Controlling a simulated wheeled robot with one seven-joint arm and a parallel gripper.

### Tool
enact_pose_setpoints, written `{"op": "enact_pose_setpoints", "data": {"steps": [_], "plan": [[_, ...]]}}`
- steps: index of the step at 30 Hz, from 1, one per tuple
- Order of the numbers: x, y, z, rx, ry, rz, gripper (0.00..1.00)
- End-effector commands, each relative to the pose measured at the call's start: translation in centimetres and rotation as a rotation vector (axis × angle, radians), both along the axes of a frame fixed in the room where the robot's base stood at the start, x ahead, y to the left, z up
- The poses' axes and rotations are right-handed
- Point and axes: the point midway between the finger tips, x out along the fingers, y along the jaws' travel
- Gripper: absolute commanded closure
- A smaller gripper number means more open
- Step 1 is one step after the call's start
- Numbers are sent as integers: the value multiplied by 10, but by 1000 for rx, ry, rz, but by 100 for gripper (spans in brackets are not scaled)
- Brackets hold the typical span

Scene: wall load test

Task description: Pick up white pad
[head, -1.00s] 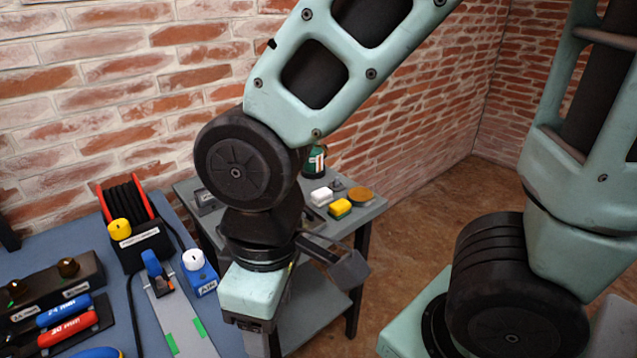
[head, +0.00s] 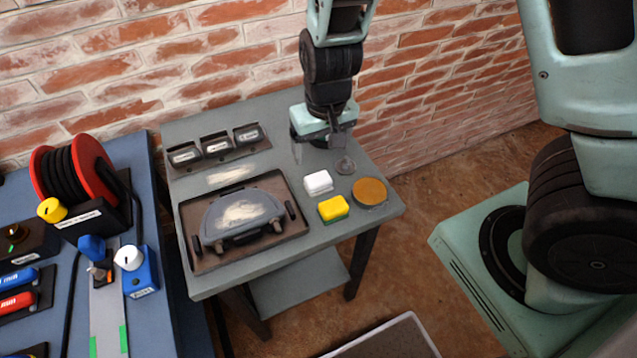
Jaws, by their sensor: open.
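The white pad (head: 318,182) is a small block lying on the grey side table, just behind a yellow sponge-like block with a green base (head: 333,208). My gripper (head: 318,153) is open, pointing down above the back of the table, up and behind the white pad in the picture. A gap shows between the gripper and the pad, and nothing shows between the fingers. The exact height of the fingertips over the table is hard to tell.
A dark tray (head: 191,235) with a grey handled piece is at left. Three labelled bins (head: 217,146) stand behind. A blue bench (head: 165,330) adjoins.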

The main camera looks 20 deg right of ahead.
Motion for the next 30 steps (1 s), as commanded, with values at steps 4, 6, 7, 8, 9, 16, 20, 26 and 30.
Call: {"op": "enact_pose_setpoints", "data": {"steps": [4,6,7,8,9,16,20,26,30], "plan": [[4,-1,-35,-1,4,-2,18],[5,-1,-47,0,4,-4,18],[5,0,-52,0,4,-2,18],[6,-1,-56,0,2,-2,18],[7,0,-61,0,3,-1,18],[9,0,-75,1,2,1,18],[10,-1,-91,1,3,-2,18],[14,0,-116,1,2,0,18],[14,0,-122,2,1,1,18]]}}
